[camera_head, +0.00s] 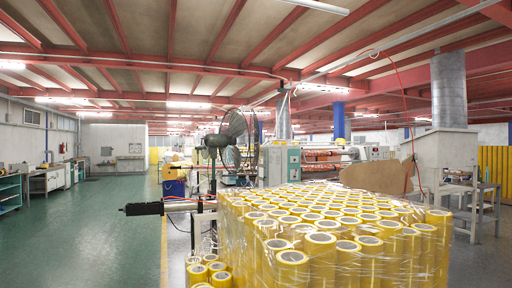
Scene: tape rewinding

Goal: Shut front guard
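No part that I can clearly make out as the front guard shows in the head view. A tape machine (322,157) with orange-brown rolls stands in the middle distance, behind the stacked tape. A pale green cabinet (280,164) stands at its left end. The machine's lower part is hidden by the stack, and it is too small to tell whether any guard on it is open or shut. Neither of my grippers is in view.
A large film-wrapped stack of yellow tape rolls (330,250) fills the near centre and right. A black-ended metal bar (145,208) juts left beside it. A fan (231,137) stands behind. The green floor (90,235) at left is clear. Shelves (10,192) line the left wall.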

